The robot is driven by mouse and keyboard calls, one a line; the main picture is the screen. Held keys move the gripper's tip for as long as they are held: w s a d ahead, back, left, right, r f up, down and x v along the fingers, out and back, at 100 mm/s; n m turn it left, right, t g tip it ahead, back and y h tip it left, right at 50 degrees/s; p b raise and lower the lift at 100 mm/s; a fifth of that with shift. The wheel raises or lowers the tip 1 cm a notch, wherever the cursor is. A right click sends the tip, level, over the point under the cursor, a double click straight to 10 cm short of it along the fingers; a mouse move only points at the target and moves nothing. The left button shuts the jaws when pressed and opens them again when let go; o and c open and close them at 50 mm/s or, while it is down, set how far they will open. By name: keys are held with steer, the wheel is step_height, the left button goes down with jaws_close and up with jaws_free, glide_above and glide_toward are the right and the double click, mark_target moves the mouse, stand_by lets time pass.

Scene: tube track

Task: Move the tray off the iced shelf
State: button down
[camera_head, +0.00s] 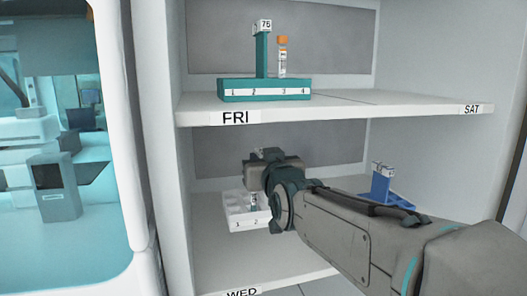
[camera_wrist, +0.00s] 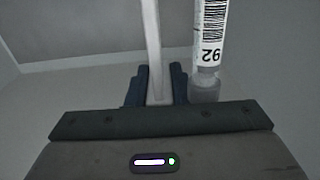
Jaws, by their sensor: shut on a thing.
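A white tray (camera_head: 236,214) with number labels on its front shows at the left of the lower shelf. My gripper (camera_head: 263,172) is over it and hides part of it. In the wrist view my gripper's dark fingers (camera_wrist: 155,88) are shut on the tray's upright white post (camera_wrist: 152,45). A tube (camera_wrist: 213,40) with a barcode label reading 92 stands beside the post. The tube's lower part also shows under my gripper in the head view. I cannot tell whether the tray touches the shelf.
The upper shelf (camera_head: 350,107), marked FRI and SAT, holds a teal tray (camera_head: 262,88) with an orange-capped tube (camera_head: 282,58). The lower shelf (camera_head: 215,265), marked WED, also holds a blue holder (camera_head: 380,190) at the right. The cabinet's left wall (camera_head: 165,150) is close to the white tray.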

steer(key=shift+w, duration=0.3)
steer(key=shift+s+f+b, duration=0.15)
steer(key=shift+f+b, duration=0.2)
steer(key=shift+f, duration=0.3)
steer(key=shift+f+b, duration=0.7)
steer(key=shift+f, duration=1.05)
steer(key=shift+b, duration=0.55)
steer(key=shift+f+b, duration=0.85)
steer(key=shift+b, duration=0.65)
steer(key=c, duration=1.2)
jaws_free()
